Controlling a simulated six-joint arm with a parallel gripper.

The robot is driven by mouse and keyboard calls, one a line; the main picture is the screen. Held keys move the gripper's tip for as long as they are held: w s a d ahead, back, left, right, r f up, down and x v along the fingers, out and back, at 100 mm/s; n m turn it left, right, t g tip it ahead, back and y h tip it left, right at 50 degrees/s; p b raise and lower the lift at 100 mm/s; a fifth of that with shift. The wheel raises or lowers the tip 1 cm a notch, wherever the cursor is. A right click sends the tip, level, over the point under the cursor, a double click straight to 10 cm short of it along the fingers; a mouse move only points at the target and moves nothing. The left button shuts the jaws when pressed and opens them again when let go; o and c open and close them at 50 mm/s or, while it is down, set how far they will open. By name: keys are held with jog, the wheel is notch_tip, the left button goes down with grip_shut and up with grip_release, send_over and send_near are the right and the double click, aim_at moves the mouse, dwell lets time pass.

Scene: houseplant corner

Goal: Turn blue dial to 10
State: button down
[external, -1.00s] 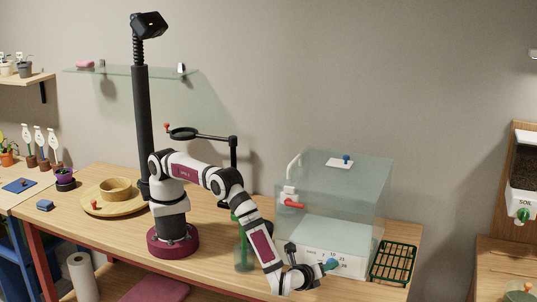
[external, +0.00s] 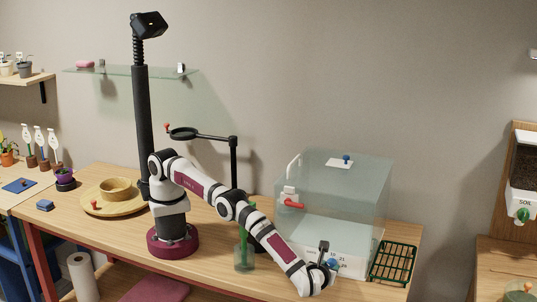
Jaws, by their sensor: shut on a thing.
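The blue dial (external: 333,265) is on the white front panel (external: 362,265) of the clear glass box (external: 335,190). My gripper (external: 329,262) is at the dial, in front of the panel, shut on the dial. The gripper and wrist cover part of the dial and the left part of the printed scale. Some numbers show to the right of the dial, too small to read surely. The dial's pointer cannot be made out.
A wooden tray with a bowl (external: 114,204) is farther left.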

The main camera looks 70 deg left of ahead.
dwell(0.4)
jog(key=c, duration=0.5)
grip_release()
jog(key=shift+c, duration=0.2)
notch_tip(320, 180, up, 4)
jog(key=shift+f, duration=0.25)
jog(key=s+d+r, duration=0.3)
jog(key=s+r, duration=0.4)
jog(key=s, duration=0.4)
jog(key=shift+s+r, duration=0.2)
jog(key=shift+r, duration=0.05)
